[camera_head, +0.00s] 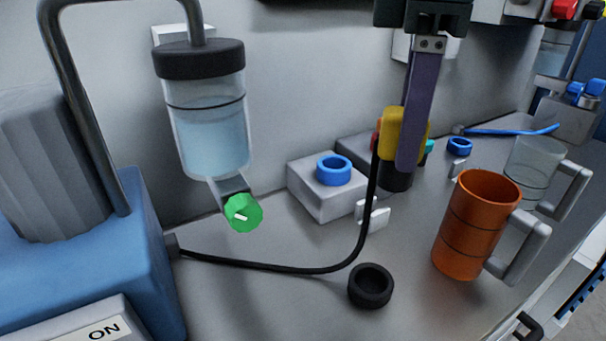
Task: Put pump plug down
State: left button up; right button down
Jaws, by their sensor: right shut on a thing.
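The yellow pump plug (392,133) is in my right gripper (409,150), which comes down from the top edge. A long purple finger covers the plug's right side; the other finger is mostly hidden behind it. A dark cylindrical part (396,182) shows just below the plug. I cannot tell whether it touches the surface. A black cable (300,271) runs from the blue pump (145,255) along the surface and rises to the plug. My left gripper is not in view.
A grey block with a blue ring (334,169) stands left of the plug. An orange mug (477,225) and clear mug (533,168) stand at right. A black ring (371,286) lies in front. A reservoir (207,125) with a green knob (243,212) is at left.

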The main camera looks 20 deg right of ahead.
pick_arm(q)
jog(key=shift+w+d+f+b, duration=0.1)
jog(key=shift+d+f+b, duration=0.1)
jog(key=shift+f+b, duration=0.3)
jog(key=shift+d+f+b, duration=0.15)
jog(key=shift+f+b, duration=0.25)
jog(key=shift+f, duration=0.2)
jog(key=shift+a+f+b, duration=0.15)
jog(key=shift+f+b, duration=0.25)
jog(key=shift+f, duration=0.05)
pick_arm(e)
jog(key=shift+w+d+f, duration=0.1)
jog(key=shift+f, duration=8.65)
jog(key=shift+f, duration=0.15)
jog(key=shift+c, duration=2.1)
grip_release()
